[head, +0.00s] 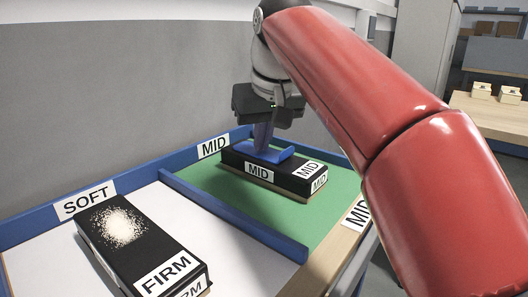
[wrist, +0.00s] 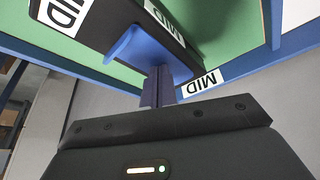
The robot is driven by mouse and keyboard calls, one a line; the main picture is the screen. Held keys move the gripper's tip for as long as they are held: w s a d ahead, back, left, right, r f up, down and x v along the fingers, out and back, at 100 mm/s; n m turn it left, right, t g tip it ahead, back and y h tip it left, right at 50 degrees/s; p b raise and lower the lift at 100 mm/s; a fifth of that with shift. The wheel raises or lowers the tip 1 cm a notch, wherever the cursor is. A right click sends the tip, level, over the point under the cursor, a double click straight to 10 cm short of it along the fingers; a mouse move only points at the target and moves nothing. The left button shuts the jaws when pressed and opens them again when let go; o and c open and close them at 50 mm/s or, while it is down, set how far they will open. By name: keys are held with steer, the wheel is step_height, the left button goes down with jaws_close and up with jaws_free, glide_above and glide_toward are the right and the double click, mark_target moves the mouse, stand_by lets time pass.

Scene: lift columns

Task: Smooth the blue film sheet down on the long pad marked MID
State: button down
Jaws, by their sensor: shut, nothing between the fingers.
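The long black pad marked MID (head: 243,161) lies on the green area of the table. The blue film sheet (head: 281,158) lies across its top, with its right end curled up off the pad. In the wrist view the blue sheet (wrist: 130,42) shows on the dark pad (wrist: 110,20). My gripper (head: 262,147) points down at the sheet with its fingers shut and empty. The fingertips are at the sheet; I cannot tell whether they touch or press it. They also show in the wrist view (wrist: 158,75), covering part of the sheet.
A black pad marked FIRM (head: 165,262) with pale grains on top lies on the white area labelled SOFT (head: 85,201). A low blue divider (head: 230,214) separates white from green. Blue rims edge the table, and a grey wall stands behind. Shelves and a wooden table (head: 490,112) stand far right.

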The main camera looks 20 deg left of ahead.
steer(key=shift+f, duration=0.1)
step_height(320, 180, up, 4)
steer(key=p, duration=0.3)
steer(key=shift+f, duration=0.25)
steer(key=shift+r, duration=2.55)
